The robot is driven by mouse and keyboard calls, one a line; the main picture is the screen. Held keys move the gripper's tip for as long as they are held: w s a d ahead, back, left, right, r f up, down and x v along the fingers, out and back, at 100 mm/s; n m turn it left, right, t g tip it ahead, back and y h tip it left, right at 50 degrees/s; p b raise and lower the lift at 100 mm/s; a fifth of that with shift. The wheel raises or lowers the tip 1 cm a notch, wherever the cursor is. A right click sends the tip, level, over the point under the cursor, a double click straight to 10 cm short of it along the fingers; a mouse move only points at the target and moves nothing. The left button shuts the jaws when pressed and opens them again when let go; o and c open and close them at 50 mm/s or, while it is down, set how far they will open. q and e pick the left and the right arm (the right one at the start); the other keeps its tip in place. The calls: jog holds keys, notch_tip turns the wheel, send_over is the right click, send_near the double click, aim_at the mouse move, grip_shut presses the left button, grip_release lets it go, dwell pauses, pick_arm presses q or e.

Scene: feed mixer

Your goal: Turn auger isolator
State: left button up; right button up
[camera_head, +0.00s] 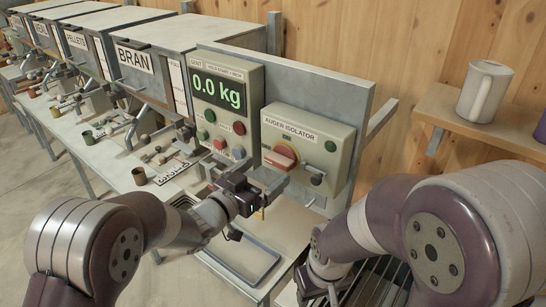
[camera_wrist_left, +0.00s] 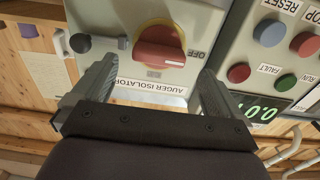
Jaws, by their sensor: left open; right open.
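The auger isolator (camera_head: 308,148) is a grey-green box with a red rotary handle (camera_head: 280,157) on a yellow plate at its lower left. In the left wrist view, which is upside down, the red handle (camera_wrist_left: 160,47) lies across the yellow disc, with an OFF label beside it. My left gripper (camera_head: 268,184) is open, just in front of and below the handle. In the wrist view its two fingers (camera_wrist_left: 152,88) stand wide apart with the handle ahead between them, not gripped. My right arm is at the right; its fingers do not show.
The control panel (camera_head: 227,110) reading 0.0 kg stands left of the isolator. A wooden shelf (camera_head: 450,108) with a white mug (camera_head: 484,91) is at right. A metal tray (camera_head: 245,258) lies below.

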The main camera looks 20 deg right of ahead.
aim_at(275, 164)
pick_arm(q)
jog(key=x, duration=0.3)
jog(key=shift+w+p, duration=0.25)
jog(key=shift+p, duration=0.15)
jog(key=shift+d+r, duration=0.15)
jog(key=shift+d, duration=0.4)
jog(key=shift+w, duration=0.25)
jog(key=shift+d, duration=0.1)
jog(key=c, duration=0.9)
jog(key=shift+c, duration=0.2)
